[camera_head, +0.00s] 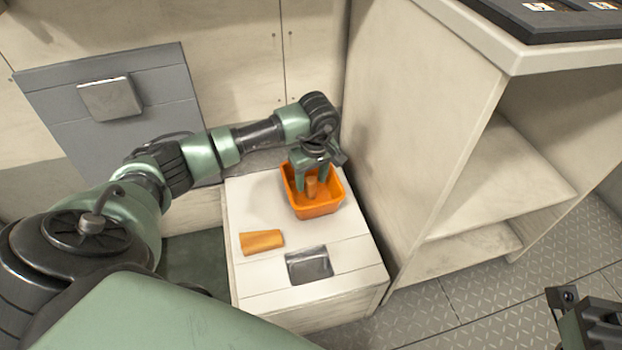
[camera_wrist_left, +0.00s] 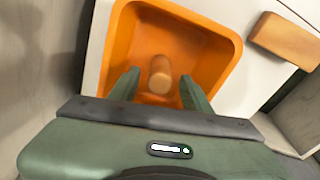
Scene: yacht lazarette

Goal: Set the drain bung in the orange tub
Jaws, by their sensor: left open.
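The orange tub (camera_head: 318,209) stands on the white locker top, against the cabinet side; it also fills the middle of the left wrist view (camera_wrist_left: 222,62). A small tan cylinder, which looks like the drain bung (camera_head: 311,188), is inside the tub, and its round end shows in the left wrist view (camera_wrist_left: 160,72). My left gripper (camera_head: 310,180) points down into the tub. Its fingers are open, one on each side of the bung, with gaps visible in the wrist view. My right gripper (camera_head: 588,318) shows only partly at the lower right, and its jaws are unclear.
A tapered orange-tan block (camera_head: 261,242) lies on the locker top (camera_head: 258,202), in front of the tub to the left. A dark grey latch plate (camera_head: 309,265) is near the front edge. The pale cabinet (camera_head: 420,130) rises close on the right, with open shelves.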

